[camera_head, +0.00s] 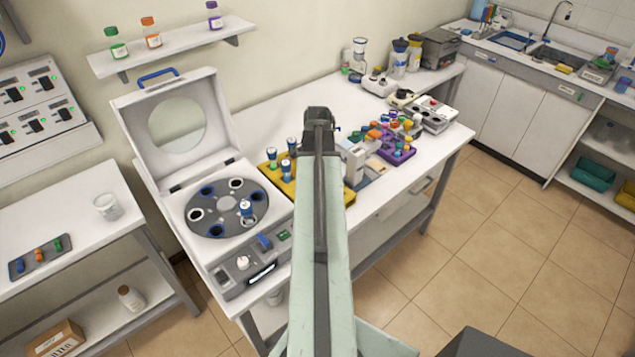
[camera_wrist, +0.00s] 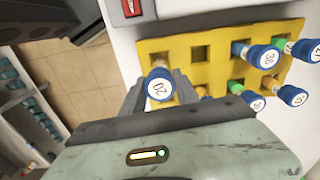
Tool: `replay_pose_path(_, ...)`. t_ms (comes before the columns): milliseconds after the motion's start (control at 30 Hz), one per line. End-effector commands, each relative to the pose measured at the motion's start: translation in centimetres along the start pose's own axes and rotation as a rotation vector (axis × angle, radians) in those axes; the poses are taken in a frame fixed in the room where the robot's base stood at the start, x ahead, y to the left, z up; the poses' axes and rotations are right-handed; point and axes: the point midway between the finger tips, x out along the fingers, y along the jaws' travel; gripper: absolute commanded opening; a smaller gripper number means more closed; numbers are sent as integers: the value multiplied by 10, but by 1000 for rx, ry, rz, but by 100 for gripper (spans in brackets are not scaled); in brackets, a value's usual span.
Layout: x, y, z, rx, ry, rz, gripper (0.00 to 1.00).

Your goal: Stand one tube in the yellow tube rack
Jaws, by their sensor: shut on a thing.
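The yellow tube rack (camera_wrist: 227,52) lies below my wrist in the wrist view, with rows of square holes. My gripper (camera_wrist: 165,98) is shut on a blue-capped tube marked 20 (camera_wrist: 159,85), over the rack's left part. I cannot tell whether its lower end is in a hole. Several other blue-capped tubes stand in the rack's right part, among them one marked 36 (camera_wrist: 263,57). In the head view my arm hides the gripper, the held tube and the middle of the yellow rack (camera_head: 283,188).
A centrifuge (camera_head: 228,245) with its lid up stands left of the rack, one blue-capped tube (camera_head: 246,207) in its rotor. A purple rack (camera_head: 400,156) with several coloured caps stands to the right. Bare bench top (camera_head: 270,118) lies behind the yellow rack.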

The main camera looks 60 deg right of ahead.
Motion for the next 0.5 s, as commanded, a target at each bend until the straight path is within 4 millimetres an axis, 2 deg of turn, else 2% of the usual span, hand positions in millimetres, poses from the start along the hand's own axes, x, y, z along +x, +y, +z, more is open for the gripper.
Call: replay_pose_path(500,8,0,0,1,0,0,0)
